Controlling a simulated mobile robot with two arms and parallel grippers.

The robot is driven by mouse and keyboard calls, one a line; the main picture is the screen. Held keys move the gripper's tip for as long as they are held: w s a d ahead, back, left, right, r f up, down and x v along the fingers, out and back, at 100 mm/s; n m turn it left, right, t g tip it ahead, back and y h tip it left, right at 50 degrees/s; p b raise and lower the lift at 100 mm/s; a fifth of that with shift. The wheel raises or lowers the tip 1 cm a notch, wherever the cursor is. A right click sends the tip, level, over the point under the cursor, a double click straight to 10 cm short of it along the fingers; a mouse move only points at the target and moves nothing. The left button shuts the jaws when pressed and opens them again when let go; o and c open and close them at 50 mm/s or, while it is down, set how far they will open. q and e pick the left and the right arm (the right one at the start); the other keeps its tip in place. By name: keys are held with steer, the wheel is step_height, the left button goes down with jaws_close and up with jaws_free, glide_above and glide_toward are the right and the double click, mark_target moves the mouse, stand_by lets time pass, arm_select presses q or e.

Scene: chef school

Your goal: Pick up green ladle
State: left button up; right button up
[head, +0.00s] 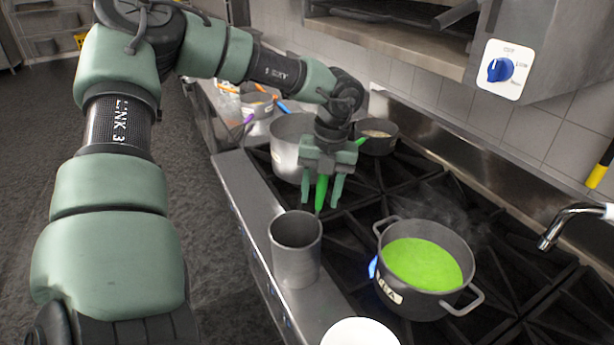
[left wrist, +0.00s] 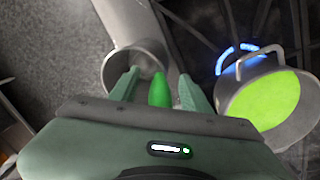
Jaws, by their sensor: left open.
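My left gripper (head: 322,199) hangs pointing down over the stove's near edge, behind the grey metal cylinder container (head: 296,262). Its two fingers are apart. A bright green tapered piece (head: 320,190), which looks like the green ladle's handle, shows between them. In the left wrist view, the green piece (left wrist: 160,90) lies between the fingers (left wrist: 160,77), with a gap on each side. The ladle's bowl is not visible. Another green bit (head: 360,141) shows just right of the gripper; I cannot tell whether it belongs to the same ladle. My right gripper is out of view.
A pot of green soup (head: 424,264) sits at right on the stove, with a blue flame beside it. A large pot (head: 290,150) and a smaller pan (head: 376,136) stand behind. A white round item (head: 360,333) is at the bottom edge. A tap (head: 556,226) juts in at right.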

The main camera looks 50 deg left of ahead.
arm_select(q)
jaws_close()
